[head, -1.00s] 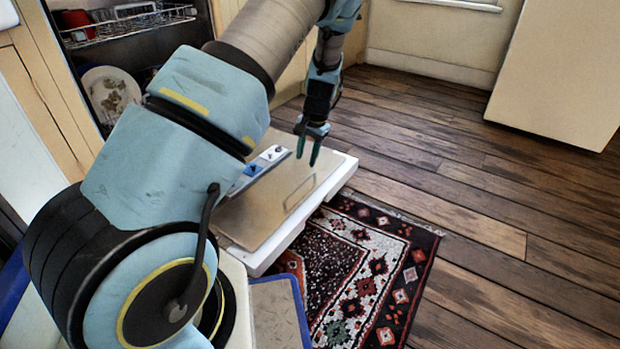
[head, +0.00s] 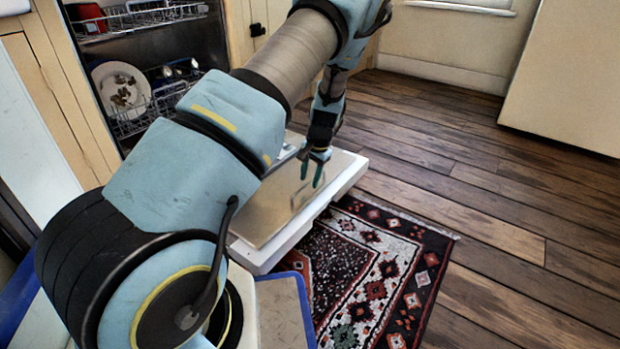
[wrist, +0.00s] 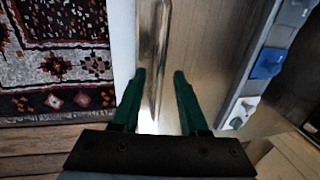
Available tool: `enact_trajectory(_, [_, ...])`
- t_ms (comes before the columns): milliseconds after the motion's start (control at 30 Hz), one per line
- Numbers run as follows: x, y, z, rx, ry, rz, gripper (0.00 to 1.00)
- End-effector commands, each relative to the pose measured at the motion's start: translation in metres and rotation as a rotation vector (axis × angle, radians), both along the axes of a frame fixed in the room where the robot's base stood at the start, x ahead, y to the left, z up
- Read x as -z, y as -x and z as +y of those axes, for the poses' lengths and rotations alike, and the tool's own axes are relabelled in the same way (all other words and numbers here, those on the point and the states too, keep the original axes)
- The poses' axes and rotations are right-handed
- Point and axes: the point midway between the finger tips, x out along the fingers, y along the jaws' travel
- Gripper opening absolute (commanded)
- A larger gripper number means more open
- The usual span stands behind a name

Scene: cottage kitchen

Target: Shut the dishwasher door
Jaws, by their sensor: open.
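My gripper (head: 312,172) is open over the door near the handle.
The dishwasher's inside shows racks (head: 140,18) with a red cup (head: 88,16) and a plate (head: 120,88). A patterned rug (head: 370,260) lies on the wooden floor (head: 500,200) beside the door. The floor to the right is clear.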

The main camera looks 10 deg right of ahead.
Motion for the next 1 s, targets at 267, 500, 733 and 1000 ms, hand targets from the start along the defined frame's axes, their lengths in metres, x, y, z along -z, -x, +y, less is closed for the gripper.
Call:
enact_trajectory(267, [-0.0003,0.0001,0.0,0.0,0.0,0.0,0.18])
enact_trajectory(500, [-0.0003,0.0001,0.0,0.0,0.0,0.0,0.0])
enact_trajectory(733, [-0.0003,0.0001,0.0,0.0,0.0,0.0,0.0])
enact_trajectory(1000, [-0.0003,0.0001,0.0,0.0,0.0,0.0,0.0])
